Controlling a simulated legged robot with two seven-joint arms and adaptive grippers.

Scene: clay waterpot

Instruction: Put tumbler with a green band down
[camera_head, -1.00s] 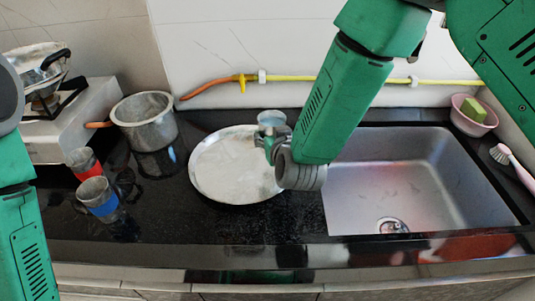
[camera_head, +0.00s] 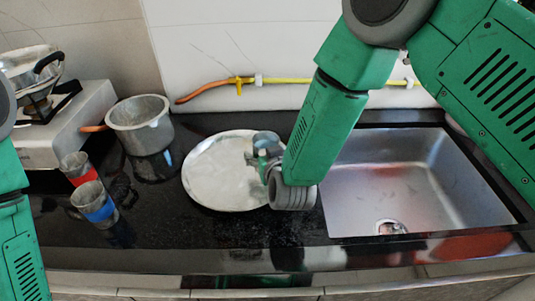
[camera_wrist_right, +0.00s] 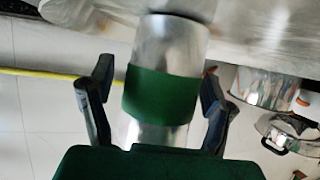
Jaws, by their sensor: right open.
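The tumbler with a green band (camera_head: 266,140) is a metal cup at the right part of the round steel plate (camera_head: 205,192). It looks upright, and in the right wrist view its green band (camera_wrist_right: 162,94) faces me. My right gripper (camera_head: 258,160) is at the tumbler's near side. In the right wrist view my gripper's fingers (camera_wrist_right: 157,78) are spread on either side of the tumbler, with gaps showing. The tumbler's base seems to meet the plate, but contact is partly hidden. My left arm shows at the left edge; its gripper is out of view.
A red-banded tumbler (camera_head: 77,168) and a blue-banded tumbler (camera_head: 95,205) stand at the left. A pot (camera_head: 140,112) stands behind them, beside the stove (camera_head: 70,130). The sink (camera_head: 415,180) lies right of the plate. The counter before the plate is clear.

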